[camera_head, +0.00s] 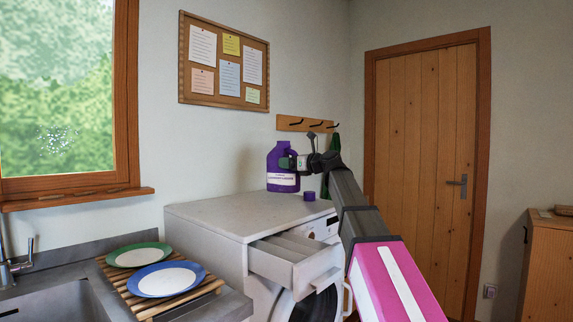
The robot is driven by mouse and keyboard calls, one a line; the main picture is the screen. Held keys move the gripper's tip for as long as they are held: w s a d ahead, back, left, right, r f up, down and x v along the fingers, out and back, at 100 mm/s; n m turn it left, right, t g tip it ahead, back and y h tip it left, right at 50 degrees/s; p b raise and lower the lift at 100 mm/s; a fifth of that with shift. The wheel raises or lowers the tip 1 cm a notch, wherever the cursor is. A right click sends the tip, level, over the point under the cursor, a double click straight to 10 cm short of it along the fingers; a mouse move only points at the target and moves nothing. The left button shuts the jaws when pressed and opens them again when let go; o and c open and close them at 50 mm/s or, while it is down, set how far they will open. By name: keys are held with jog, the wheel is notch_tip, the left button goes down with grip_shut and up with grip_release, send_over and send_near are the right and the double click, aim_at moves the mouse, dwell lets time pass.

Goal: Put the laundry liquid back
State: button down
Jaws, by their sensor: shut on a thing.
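The purple laundry liquid jug (281,181) with a white label is upright over the back of the washing machine's pale top (215,213). My gripper (293,162) is at the jug's upper right, by its handle, and is shut on it. I cannot tell whether the jug's base touches the top or is slightly above it. A small purple cap (309,196) lies on the top, right of the jug. The machine's detergent drawer (296,262) is pulled out at the front, below my arm. My arm hides part of the machine's right side.
A wooden rack (143,305) with a green-rimmed plate (139,254) and a blue-rimmed plate (166,279) is at lower left beside the sink (60,305). A hook rail (291,123) is on the wall behind the jug. The top's front left is clear.

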jog(key=w+d+f, duration=0.2)
jog(key=w+f, duration=0.4)
jog(key=f, duration=0.1)
jog(key=shift+d+f, duration=0.35)
jog(key=shift+f, duration=0.05)
jog(key=shift+w, duration=0.1)
grip_release()
jog(key=shift+f, duration=0.2)
jog(key=shift+r, duration=0.1)
jog(key=v, duration=1.2)
